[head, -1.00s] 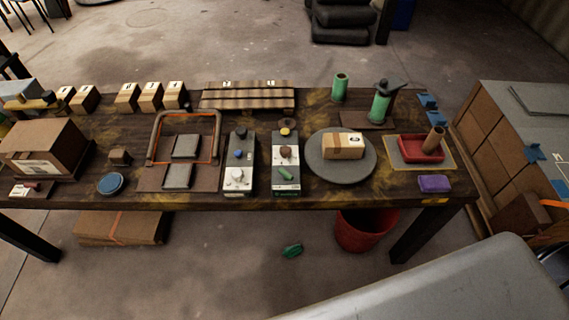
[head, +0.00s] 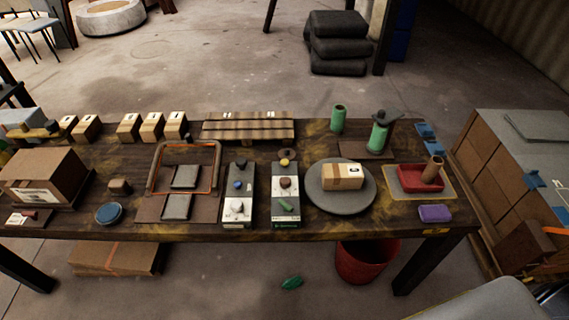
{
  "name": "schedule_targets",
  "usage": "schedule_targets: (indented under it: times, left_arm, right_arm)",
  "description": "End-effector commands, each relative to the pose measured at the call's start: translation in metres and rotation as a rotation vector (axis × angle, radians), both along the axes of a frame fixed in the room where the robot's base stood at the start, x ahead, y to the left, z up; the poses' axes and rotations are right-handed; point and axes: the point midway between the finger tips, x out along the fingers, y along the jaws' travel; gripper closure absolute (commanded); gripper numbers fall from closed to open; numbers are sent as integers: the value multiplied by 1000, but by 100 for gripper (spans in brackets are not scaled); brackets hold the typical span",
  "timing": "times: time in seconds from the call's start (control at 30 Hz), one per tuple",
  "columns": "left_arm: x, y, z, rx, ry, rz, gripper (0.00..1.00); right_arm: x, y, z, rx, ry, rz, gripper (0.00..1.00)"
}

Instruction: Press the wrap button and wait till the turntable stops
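A round grey turntable (head: 325,201) lies on the table right of centre. A small brown carton (head: 342,178) with a pale label sits on it. Left of it stand two control boxes. The nearer box (head: 285,220) has a yellow knob (head: 285,162), a dark brown button (head: 285,183) and a green lever-like part (head: 286,207). The other box (head: 238,222) has a dark knob, a blue button (head: 238,185) and a white knob (head: 238,207). Their labels are too small to read, so I cannot tell which is the wrap button. Neither gripper is in view.
A hinged frame sealer (head: 184,150) stands left of the control boxes. Right of the turntable are a red tray (head: 408,184) and a purple block (head: 435,213). Green cylinders stand behind.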

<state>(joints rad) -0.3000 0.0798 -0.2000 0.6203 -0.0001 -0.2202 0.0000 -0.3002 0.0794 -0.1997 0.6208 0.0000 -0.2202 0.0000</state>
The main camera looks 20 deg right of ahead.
Motion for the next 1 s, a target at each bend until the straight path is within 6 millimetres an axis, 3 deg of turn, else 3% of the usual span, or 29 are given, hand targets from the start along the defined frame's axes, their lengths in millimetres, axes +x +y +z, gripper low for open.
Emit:
schedule_targets:
  times: [0.2, 0.5, 1.0]
  left_arm:
    - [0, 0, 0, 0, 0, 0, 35]
    - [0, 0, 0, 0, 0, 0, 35]
    - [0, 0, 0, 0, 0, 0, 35]
  right_arm:
    - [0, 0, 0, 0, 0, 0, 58]
    - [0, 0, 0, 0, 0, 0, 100]
    - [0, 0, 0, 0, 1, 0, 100]
